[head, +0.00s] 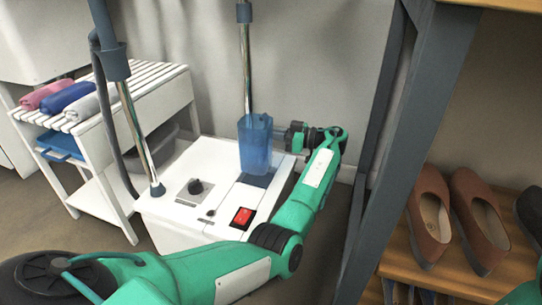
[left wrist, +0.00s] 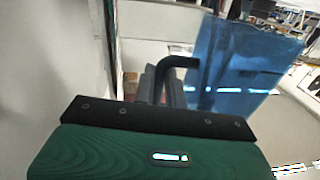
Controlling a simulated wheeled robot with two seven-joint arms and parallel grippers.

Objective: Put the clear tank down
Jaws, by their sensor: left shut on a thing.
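The clear tank (head: 255,148), tinted blue, is upright over the dark blue rectangular seat (head: 257,181) on top of the white machine (head: 216,160). I cannot tell whether its bottom touches the seat. My left gripper (head: 283,137) reaches in from the right side of the tank and is shut on it. In the left wrist view the tank (left wrist: 240,65) fills the upper right, with a dark bent handle or finger part beside it. The hold itself is partly hidden there. My right gripper is not in view.
The machine has a black knob (head: 196,187), a red switch (head: 242,215) and chrome poles (head: 135,128). A white slatted bench (head: 140,88) with rolled towels (head: 66,97) stands left. A grey rack post (head: 385,165) and a shelf of brown shoes (head: 432,215) stand right.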

